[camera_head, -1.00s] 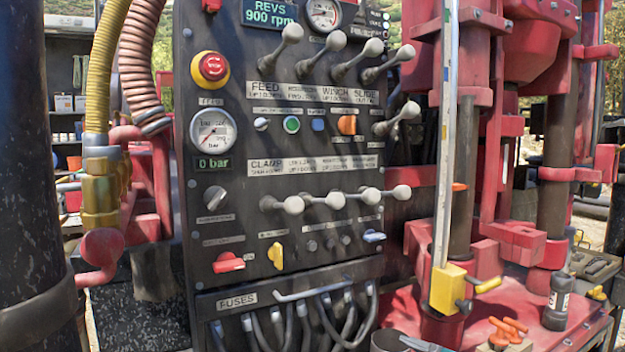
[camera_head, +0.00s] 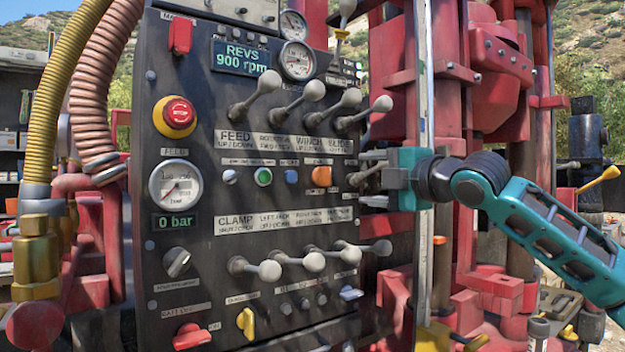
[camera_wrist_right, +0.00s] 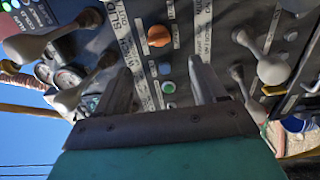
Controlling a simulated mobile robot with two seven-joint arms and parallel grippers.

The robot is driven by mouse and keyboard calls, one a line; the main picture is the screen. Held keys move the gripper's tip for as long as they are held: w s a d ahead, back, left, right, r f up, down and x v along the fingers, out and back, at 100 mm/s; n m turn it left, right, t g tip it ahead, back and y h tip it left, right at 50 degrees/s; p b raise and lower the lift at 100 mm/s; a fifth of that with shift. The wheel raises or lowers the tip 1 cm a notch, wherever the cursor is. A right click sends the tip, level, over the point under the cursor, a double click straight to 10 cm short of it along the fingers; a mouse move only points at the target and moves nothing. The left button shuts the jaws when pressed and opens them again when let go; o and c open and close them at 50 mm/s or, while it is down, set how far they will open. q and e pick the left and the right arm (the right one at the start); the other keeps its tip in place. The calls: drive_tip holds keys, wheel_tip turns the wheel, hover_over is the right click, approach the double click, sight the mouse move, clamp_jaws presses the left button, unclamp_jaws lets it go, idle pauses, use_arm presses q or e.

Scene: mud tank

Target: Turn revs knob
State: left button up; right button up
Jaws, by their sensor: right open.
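The black control panel (camera_head: 200,215) fills the left and middle of the head view. Its revs display (camera_head: 241,59) reads 900 rpm. An orange knob (camera_head: 321,176) sits at the right of the middle row; I cannot read a label tying it to revs. My right gripper (camera_head: 366,176) is open, just right of this knob and apart from it, pointing at the panel. In the right wrist view, the orange knob (camera_wrist_right: 159,36) shows beyond and between the open fingers (camera_wrist_right: 158,78), with nothing held. My left gripper is not in view.
Ball-ended levers stand out above (camera_head: 313,91) and below (camera_head: 314,261) the middle row, close to my right gripper. A red emergency button (camera_head: 179,113) and pressure gauge (camera_head: 176,188) are at the left. A vertical metal rail (camera_head: 424,80) stands near my right wrist.

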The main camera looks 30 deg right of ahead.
sight(330, 177)
drive_tip(key=w+p, duration=0.1)
drive_tip(key=w, duration=0.7)
drive_tip(key=w+a+p, duration=0.1)
drive_tip(key=w, duration=0.2)
drive_tip(key=shift+w+r+p, duration=0.1)
drive_tip(key=shift+w+p, duration=0.2)
drive_tip(key=shift+w, duration=0.1)
drive_tip(key=shift+c, duration=0.2)
drive_tip(key=c, duration=1)
drive_tip(key=shift+m, duration=0.3)
drive_tip(key=m, duration=0.4)
drive_tip(key=shift+m, duration=1.9)
